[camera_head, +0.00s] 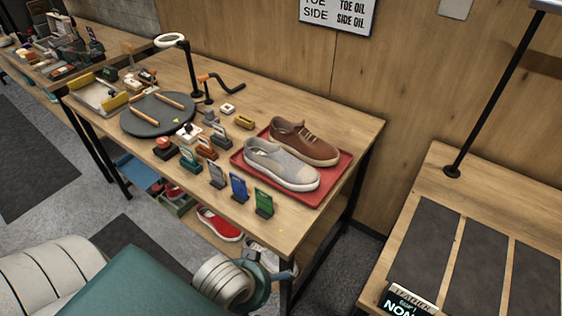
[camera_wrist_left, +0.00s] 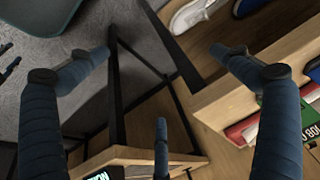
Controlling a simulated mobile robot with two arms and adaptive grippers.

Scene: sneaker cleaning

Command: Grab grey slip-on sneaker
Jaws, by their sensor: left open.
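The grey slip-on sneaker (camera_head: 275,163), with a pale sole, sits upright on a red tray (camera_head: 326,190) near the workbench's right end. The grey sneaker cannot be made out in the left wrist view. My right gripper is in neither view.
Green (camera_head: 264,203), blue (camera_head: 239,188) and grey (camera_head: 217,176) card stands line the front edge before the tray. A round dark mat (camera_head: 150,122) and a lamp (camera_head: 172,41) stand farther left. A red shoe (camera_head: 220,224) is on the lower shelf. Another bench (camera_head: 425,180) is at right.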

